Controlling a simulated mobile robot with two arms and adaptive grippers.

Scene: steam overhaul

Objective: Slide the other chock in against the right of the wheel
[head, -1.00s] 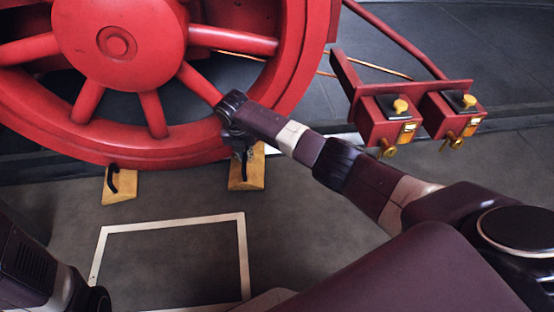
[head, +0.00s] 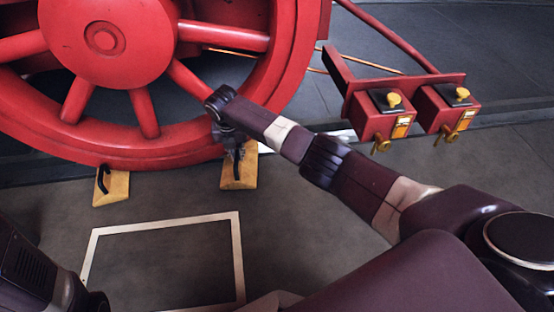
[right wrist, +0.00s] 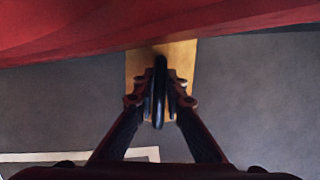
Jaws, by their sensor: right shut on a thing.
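The big red wheel (head: 150,150) stands at the upper left of the head view. One yellow chock (head: 112,188) with a dark handle sits at the wheel's lower rim on the left. The other chock (head: 240,172) is on the floor to the right, close to the wheel's rim; I cannot tell whether it touches. My right gripper (head: 236,152) is shut on this chock's dark handle. In the right wrist view, the fingers (right wrist: 160,100) pinch the black handle (right wrist: 160,85) above the yellow chock (right wrist: 185,60). My left gripper is out of view; only part of the left arm shows.
A pale rectangular outline (head: 238,255) is marked on the floor in front of the wheel, with bare floor inside. Two red boxes with yellow knobs (head: 393,100) hang on a red bracket at the right. The red wheel overhangs the top of the wrist view.

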